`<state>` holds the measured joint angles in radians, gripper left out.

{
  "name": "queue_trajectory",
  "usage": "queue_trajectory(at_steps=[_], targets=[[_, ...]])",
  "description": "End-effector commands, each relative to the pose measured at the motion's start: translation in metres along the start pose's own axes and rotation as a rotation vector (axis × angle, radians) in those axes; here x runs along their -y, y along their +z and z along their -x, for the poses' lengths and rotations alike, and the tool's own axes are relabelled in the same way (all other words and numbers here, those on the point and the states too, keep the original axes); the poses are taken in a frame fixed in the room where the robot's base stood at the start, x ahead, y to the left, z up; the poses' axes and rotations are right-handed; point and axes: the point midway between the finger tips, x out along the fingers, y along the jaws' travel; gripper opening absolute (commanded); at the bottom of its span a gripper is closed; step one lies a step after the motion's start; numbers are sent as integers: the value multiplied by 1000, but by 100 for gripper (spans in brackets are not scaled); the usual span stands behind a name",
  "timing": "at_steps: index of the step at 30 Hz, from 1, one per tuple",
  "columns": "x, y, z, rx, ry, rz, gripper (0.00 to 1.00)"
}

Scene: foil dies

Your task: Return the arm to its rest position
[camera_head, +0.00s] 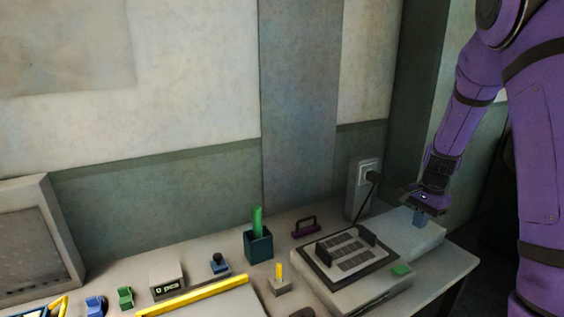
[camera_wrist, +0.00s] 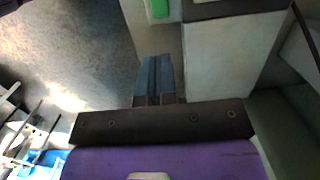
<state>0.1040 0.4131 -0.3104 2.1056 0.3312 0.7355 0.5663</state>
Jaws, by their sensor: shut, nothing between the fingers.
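My purple arm comes down on the right side of the head view. My gripper (camera_head: 420,218) hangs above the right end of the bench, over a pale block-like surface beside the machine. In the wrist view my gripper (camera_wrist: 156,72) shows two blue-grey fingers pressed together with nothing between them. From these views I cannot tell whether the fingertips touch the surface below.
A machine with a dark-framed plate (camera_head: 352,252) and a green button (camera_head: 401,270) stands left of my gripper. A teal cup (camera_head: 258,246), a purple handle (camera_head: 303,228), a yellow bar (camera_head: 192,296) and a counter box (camera_head: 167,284) lie further left.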

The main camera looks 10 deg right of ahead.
Motion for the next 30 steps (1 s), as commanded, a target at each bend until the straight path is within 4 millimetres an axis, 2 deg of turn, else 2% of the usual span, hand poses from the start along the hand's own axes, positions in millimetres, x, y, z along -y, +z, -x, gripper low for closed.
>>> queue_trajectory(at_steps=[5, 14, 21, 30], targets=[[-2, 27, 36, -13, -45, 106, 0], [-25, 96, 111, -69, -132, 388, 0], [-57, 149, 157, -143, -182, 615, 0], [-110, 208, 194, -271, -216, 888, 0]])
